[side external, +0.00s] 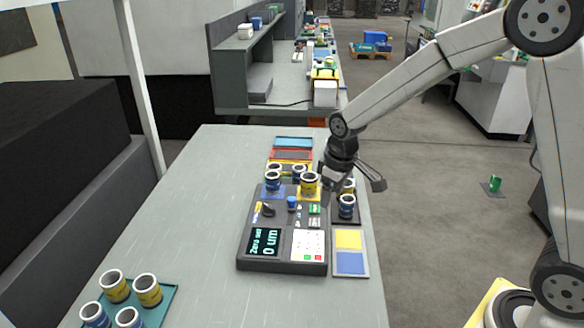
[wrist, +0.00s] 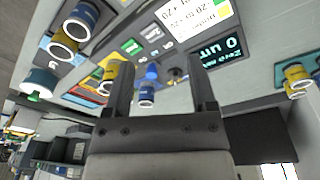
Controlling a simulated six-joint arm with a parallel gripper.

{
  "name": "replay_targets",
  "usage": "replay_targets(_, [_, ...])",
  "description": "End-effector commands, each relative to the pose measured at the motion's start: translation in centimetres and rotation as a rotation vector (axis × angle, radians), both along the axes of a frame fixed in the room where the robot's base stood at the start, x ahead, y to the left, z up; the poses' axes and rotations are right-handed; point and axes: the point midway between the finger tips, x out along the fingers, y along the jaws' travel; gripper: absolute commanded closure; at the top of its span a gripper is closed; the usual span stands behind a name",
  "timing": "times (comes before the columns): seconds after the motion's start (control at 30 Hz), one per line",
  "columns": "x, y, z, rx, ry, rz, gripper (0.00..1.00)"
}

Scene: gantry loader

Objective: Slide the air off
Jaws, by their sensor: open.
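The grey gauge unit (side external: 248,235) stands on the bench, its display (side external: 265,242) reading "Zero set 0 um". Its top carries a black lever-like control (side external: 267,209) beside a yellow label and a small blue knob (side external: 292,203). I cannot tell which of them is the air slide. My gripper (side external: 350,175) is above the unit's back right side, open and empty. In the wrist view my gripper (wrist: 162,62) has its two dark fingers apart; the blue knob (wrist: 152,72), black control (wrist: 176,74) and display (wrist: 220,50) show beyond and between them.
Blue and yellow ring pieces (side external: 309,184) stand behind the controls, and more (side external: 346,206) stand at the right. A teal tray (side external: 166,303) with several rings is front left. A yellow-and-blue pad (side external: 350,262) lies right of the unit.

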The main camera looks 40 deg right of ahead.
Motion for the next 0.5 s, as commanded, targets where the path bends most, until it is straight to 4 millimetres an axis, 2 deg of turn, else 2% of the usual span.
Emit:
replay_targets(0.1, [2.8, 0.0, -0.1, -0.006, 0.021, 0.051, 0.27])
replay_targets(0.5, [10.7, -0.2, -1.1, -0.019, 0.091, 0.227, 0.27])
